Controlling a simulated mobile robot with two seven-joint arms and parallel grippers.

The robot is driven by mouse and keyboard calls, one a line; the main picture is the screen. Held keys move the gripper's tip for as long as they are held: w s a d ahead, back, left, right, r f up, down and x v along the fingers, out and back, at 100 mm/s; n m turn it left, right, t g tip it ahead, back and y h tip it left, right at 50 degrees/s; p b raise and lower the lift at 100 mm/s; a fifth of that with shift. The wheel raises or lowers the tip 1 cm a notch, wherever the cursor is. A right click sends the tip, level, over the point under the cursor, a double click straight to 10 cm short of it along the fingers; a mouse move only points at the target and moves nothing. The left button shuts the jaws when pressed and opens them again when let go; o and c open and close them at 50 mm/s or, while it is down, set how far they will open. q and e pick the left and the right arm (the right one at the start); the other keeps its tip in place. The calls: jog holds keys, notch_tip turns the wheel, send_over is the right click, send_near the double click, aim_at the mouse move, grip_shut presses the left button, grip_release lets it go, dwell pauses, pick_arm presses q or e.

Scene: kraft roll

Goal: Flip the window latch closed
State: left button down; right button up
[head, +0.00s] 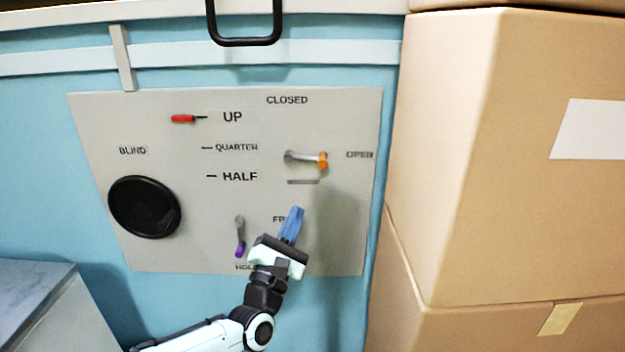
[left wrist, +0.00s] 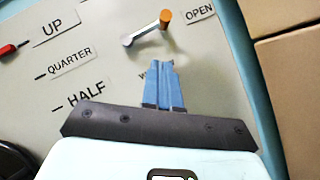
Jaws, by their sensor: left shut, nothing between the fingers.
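The window latch (head: 306,158) is a grey lever with an orange knob on the pale panel (head: 100,120). It lies level, its knob to the right towards the OPEN label (head: 359,155). The CLOSED label (head: 287,100) is above it. My left gripper (head: 296,212) has blue fingers, shut and empty, below the latch and apart from it. In the left wrist view the latch (left wrist: 148,28) is just beyond the fingertips (left wrist: 160,66), which partly cover a small label. My right gripper is not in view.
A second lever with a purple knob (head: 239,238) is left of my gripper. A black round dial (head: 145,207) and a red slider (head: 183,118) are on the panel's left. Stacked cardboard boxes (head: 450,130) stand close on the right. A black handle (head: 245,40) is above.

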aim_at(305, 159)
pick_arm(q)
jog(key=w+d+r+p, duration=0.2)
jog(key=w+d+r, duration=0.1)
jog(key=w+r, duration=0.2)
jog(key=shift+d+r+p, duration=0.3)
jog(key=shift+d+p, duration=0.05)
jog(key=shift+p, duration=0.05)
jog(key=shift+d+r+n+t+y+b, duration=0.1)
jog(key=shift+n+t+y+b, duration=0.2)
jog(key=shift+n+y+b, duration=0.3)
